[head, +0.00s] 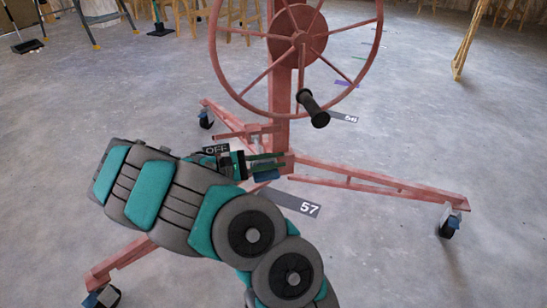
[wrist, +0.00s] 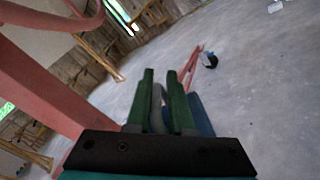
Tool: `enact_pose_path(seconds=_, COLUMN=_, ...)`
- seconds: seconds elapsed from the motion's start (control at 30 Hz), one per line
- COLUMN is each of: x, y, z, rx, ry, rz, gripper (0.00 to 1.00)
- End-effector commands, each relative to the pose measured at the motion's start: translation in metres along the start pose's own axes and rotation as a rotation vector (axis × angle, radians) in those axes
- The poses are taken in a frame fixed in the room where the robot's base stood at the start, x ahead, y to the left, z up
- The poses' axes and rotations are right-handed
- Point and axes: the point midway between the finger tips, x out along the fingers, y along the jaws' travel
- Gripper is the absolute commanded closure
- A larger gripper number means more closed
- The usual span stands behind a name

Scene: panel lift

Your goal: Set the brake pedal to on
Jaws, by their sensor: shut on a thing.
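The red panel lift (head: 279,130) stands ahead with its large wheel above my arm. The brake pedal shows as a blue piece (head: 266,176) low at the column, partly covered by my gripper. My gripper (head: 280,161) is at the pedal, with its green fingers pointing right. In the wrist view, my gripper (wrist: 163,90) is closed around a grey part between its fingers, and the blue pedal (wrist: 204,118) shows beside and behind the right finger. The exact pedal angle is hidden.
The wheel's black handle (head: 313,108) juts out above and right of my gripper. Red legs (head: 385,183) with casters (head: 449,222) spread over the floor. A floor marker 57 (head: 296,204) lies nearby. The grey floor to the right is clear.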

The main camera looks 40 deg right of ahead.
Motion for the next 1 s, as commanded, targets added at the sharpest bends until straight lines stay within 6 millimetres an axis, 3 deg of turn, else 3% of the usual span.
enact_pose_path(seconds=0.03, x=-0.003, y=-0.005, z=-0.008, rx=-0.002, ry=0.009, rz=0.006, gripper=1.00)
enact_pose_path(seconds=0.5, x=-0.002, y=-0.029, z=-0.033, rx=-0.003, ry=0.008, rz=0.003, gripper=1.00)
enact_pose_path(seconds=1.0, x=-0.001, y=-0.033, z=-0.037, rx=-0.005, ry=0.007, rz=-0.001, gripper=1.00)
